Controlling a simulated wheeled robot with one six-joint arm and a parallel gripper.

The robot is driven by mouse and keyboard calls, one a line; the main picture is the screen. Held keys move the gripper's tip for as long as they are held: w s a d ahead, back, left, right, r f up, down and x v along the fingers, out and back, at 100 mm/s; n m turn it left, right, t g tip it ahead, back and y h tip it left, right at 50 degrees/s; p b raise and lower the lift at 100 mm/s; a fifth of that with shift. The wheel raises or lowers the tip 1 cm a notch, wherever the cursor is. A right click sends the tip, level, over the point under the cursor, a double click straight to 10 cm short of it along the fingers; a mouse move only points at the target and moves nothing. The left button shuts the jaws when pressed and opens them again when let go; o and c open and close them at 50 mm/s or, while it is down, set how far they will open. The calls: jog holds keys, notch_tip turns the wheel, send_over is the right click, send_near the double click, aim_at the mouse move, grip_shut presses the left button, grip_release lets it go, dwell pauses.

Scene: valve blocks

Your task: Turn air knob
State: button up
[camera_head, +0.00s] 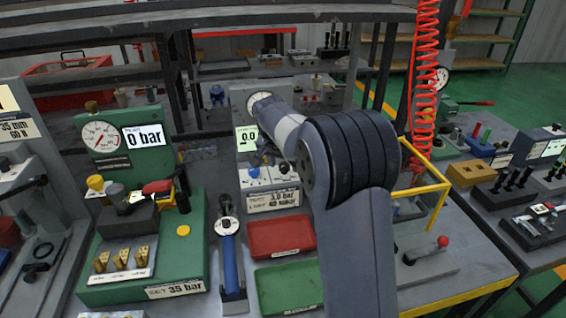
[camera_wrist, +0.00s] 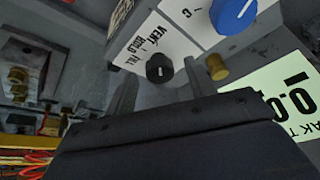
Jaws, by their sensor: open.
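The grey panel of the leak test station carries a black knob (camera_wrist: 159,68) beside FILL, HOLD and VENT marks, upside down in the wrist view. A blue knob (camera_wrist: 233,14) with a white pointer line sits beside it; it also shows in the head view (camera_head: 253,172). I cannot tell from the frames which knob is called the air knob. My gripper (camera_wrist: 159,86) is open, its two fingers either side of the black knob in the picture. Contact cannot be made out. In the head view my arm hides most of the gripper.
A brass fitting (camera_wrist: 216,66) and a lit display (camera_wrist: 279,105) reading 0.0 are close to the right finger. Red tray (camera_head: 281,236) and green tray (camera_head: 288,288) lie before the station. A green valve block (camera_head: 110,262) stands left, a yellow frame (camera_head: 437,190) right.

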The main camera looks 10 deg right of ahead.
jog(key=shift+c, duration=0.2)
jog(key=c, duration=0.9)
jog(key=shift+c, duration=0.2)
jog(key=n, duration=0.1)
jog(key=n+y+p, duration=0.1)
jog(key=n, duration=0.2)
jog(key=shift+s+d+r+n+t+y+p, duration=0.1)
jog(key=shift+d+n+t+y+p, duration=0.2)
jog(key=shift+y+p, duration=0.1)
jog(key=n+y+p, duration=0.1)
jog(key=n, duration=0.2)
jog(key=shift+d+n, duration=0.15)
jog(key=shift+n, duration=0.25)
jog(key=n+y, duration=0.2)
jog(key=n, duration=0.2)
jog(key=shift+d, duration=0.15)
jog(key=shift+w+d+n+g+y+p, duration=0.15)
jog(key=shift+n+g+y, duration=0.3)
jog(key=shift+n, duration=0.95)
jog(key=shift+w+a+n+g+y+p, duration=0.15)
jog(key=shift+n+g+y, duration=0.3)
jog(key=shift+n, duration=0.95)
jog(key=shift+d, duration=0.1)
